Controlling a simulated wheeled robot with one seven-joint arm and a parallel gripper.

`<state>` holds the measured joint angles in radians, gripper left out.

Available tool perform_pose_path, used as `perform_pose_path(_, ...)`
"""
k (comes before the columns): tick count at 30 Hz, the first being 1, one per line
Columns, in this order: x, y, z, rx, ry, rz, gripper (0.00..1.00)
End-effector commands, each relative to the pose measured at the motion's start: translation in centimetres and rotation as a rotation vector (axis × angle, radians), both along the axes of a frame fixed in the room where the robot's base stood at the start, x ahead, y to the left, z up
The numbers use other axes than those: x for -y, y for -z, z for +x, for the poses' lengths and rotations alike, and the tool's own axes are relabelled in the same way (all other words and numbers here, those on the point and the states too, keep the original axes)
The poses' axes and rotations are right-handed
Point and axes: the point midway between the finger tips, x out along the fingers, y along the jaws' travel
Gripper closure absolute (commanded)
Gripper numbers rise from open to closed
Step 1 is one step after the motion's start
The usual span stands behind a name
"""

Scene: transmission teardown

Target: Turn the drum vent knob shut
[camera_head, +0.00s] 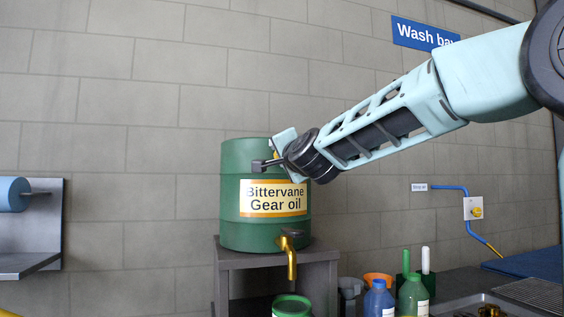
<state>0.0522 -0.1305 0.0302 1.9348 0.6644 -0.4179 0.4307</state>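The green drum (237,190), labelled "Bittervane Gear oil", stands upright on a grey stand. My gripper (262,164) is in front of the drum's upper right part, at the end of my light blue arm, which reaches in from the right. A dark finger points left across the drum's face. The finger gap is too small to read, so I cannot tell whether it is open or shut. A small yellow bit shows beside the gripper near the drum's top; I cannot tell whether it is the vent knob. The gripper hides much of that area.
A brass tap (291,258) hangs from the drum's lower front, above an open green container (292,306). Blue (379,300) and green (413,297) bottles and an orange funnel (378,279) stand at lower right. A blue roll (12,194) is at left. The wall between is clear.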

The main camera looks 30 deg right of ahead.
Motion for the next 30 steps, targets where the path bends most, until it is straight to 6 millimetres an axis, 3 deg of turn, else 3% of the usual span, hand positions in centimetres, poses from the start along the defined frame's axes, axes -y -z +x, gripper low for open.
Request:
perform_pose_path(18, -0.02, -0.04, 0.00, 0.012, 0.000, 0.043, 0.89)
perform_pose_path(19, -0.02, -0.04, 0.01, 0.012, 0.000, 0.043, 0.63)
perform_pose_path(21, -0.01, -0.05, 0.01, 0.012, 0.000, 0.043, 0.45)
perform_pose_path(30, 0.01, -0.01, 0.02, 0.012, 0.000, 0.042, 0.45)
